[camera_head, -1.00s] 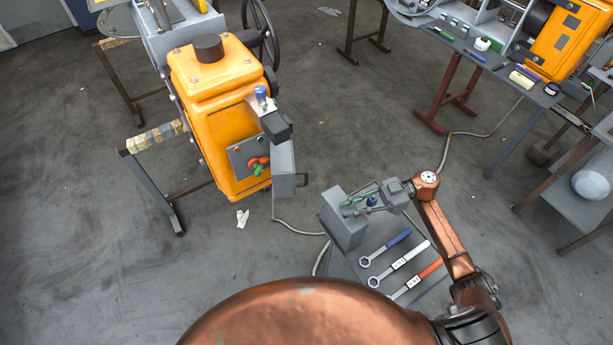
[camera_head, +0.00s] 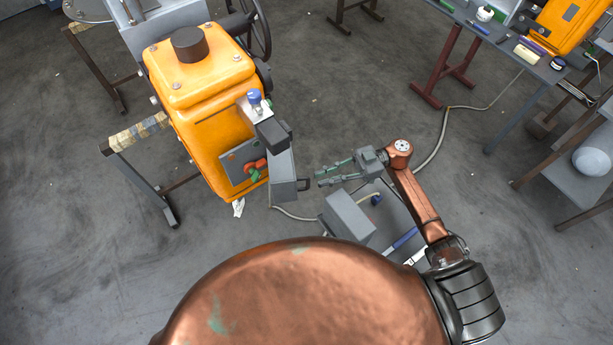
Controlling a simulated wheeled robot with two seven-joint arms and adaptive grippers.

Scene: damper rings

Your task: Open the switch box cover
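The grey switch box (camera_head: 284,188) is on the right side of the yellow machine (camera_head: 205,125). A small dark handle (camera_head: 304,184) sticks out from its right side. The cover looks shut, though the seam is too small to make out. My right gripper (camera_head: 321,173) is just right of the handle, with its two green-padded fingers spread and pointing left. Nothing is between the fingers, and they look apart from the handle. My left gripper is not in view.
Below my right gripper, a grey block (camera_head: 348,217) stands on a small grey stand with a blue-handled wrench (camera_head: 402,240). A dark block (camera_head: 273,134) juts out above the switch box. A cable lies on the floor. A workbench (camera_head: 512,45) stands at the upper right.

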